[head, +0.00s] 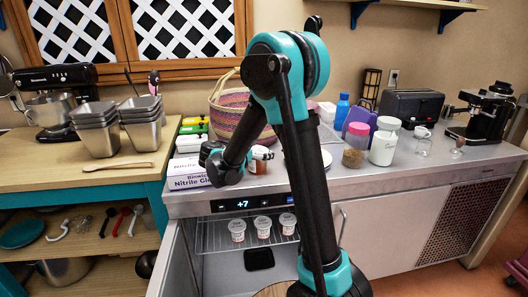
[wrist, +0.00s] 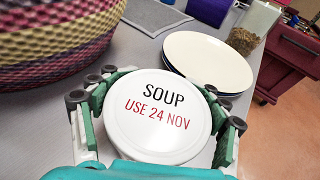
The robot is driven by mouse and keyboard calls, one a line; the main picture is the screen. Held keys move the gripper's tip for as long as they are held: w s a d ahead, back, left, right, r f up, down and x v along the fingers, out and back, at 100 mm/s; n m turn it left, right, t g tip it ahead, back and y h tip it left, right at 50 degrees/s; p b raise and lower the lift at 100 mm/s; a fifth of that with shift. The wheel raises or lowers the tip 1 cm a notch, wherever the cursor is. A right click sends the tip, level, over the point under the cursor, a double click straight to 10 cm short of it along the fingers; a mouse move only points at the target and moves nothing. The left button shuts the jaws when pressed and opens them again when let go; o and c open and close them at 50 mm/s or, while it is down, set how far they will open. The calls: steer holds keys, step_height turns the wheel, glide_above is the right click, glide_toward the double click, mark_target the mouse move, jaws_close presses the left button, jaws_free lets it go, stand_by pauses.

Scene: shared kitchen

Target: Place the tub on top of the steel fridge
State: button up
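The tub (wrist: 158,120) is white with a round lid that reads "SOUP USE 24 NOV". My gripper shows in the head view (head: 262,153) over the tub. Whether the tub's base touches the steel top is hidden. The fridge's left door is open, showing several similar tubs (head: 263,226) on a rack.
A woven basket (wrist: 45,40) stands close left of the tub in the wrist view, and stacked plates (wrist: 208,60) are close behind right. A nitrile glove box (head: 195,172) is left of my gripper. Jars (head: 384,143), a toaster (head: 412,105) and a coffee machine (head: 487,112) stand farther right.

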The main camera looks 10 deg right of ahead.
steer(key=o, duration=0.5)
steer(key=shift+r, duration=0.15)
steer(key=v, duration=1.2)
